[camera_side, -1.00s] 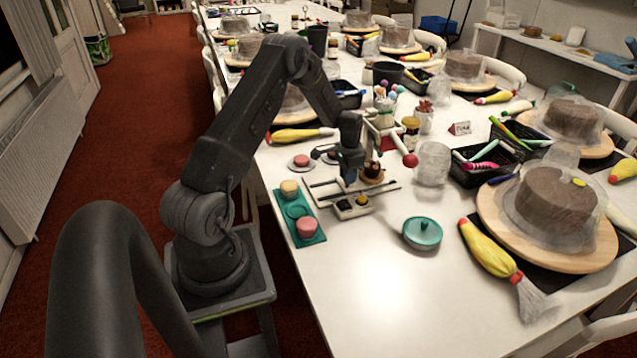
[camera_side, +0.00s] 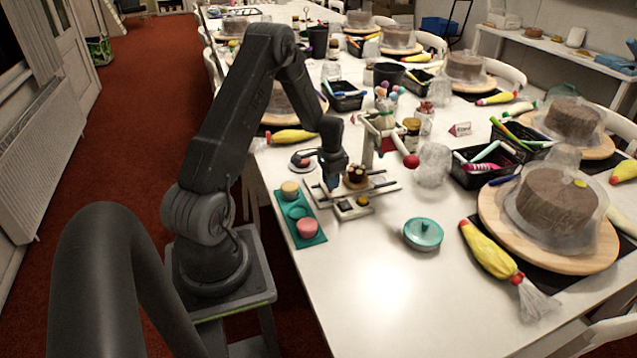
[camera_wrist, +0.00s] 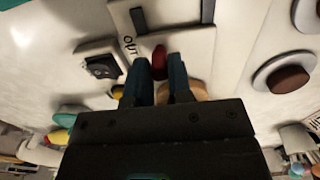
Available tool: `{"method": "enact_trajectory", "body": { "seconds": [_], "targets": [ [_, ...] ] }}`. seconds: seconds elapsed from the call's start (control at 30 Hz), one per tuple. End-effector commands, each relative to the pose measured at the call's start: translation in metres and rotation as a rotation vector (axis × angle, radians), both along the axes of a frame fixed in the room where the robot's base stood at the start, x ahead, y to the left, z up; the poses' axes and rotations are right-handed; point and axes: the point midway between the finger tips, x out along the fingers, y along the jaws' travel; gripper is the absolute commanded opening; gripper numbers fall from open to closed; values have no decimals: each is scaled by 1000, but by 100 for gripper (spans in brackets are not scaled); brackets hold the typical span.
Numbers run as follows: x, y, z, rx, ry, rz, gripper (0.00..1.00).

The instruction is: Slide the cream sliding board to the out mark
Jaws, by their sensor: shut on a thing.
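The cream sliding board (camera_wrist: 192,50) lies between two dark rails on a pale base. My gripper (camera_side: 331,184) is over the left part of this base in the side view. In the wrist view, my gripper (camera_wrist: 160,72) is shut on the board's red knob (camera_wrist: 159,61). The OUT mark (camera_wrist: 130,44) is printed on the base just left of the knob. A brown cupcake (camera_side: 357,173) rides on a tan round beside my fingers. My fingers hide part of the board, and its exact edge against the mark is hard to make out.
A small box with a black top (camera_side: 352,206) stands in front of the base. A teal tray (camera_side: 313,236) with small cakes is at the left, a teal lidded dish (camera_side: 423,233) at the right. The table front is clear.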

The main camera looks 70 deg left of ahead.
Motion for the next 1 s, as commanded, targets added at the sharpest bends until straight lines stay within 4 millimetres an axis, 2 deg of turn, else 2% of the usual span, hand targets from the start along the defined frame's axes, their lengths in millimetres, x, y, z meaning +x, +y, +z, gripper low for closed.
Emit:
{"method": "enact_trajectory", "body": {
  "seconds": [0.6,1.0],
  "targets": [
    [-35,2,1,4,-3,2,4],
    [-40,2,1,3,0,2,4]
  ]
}}
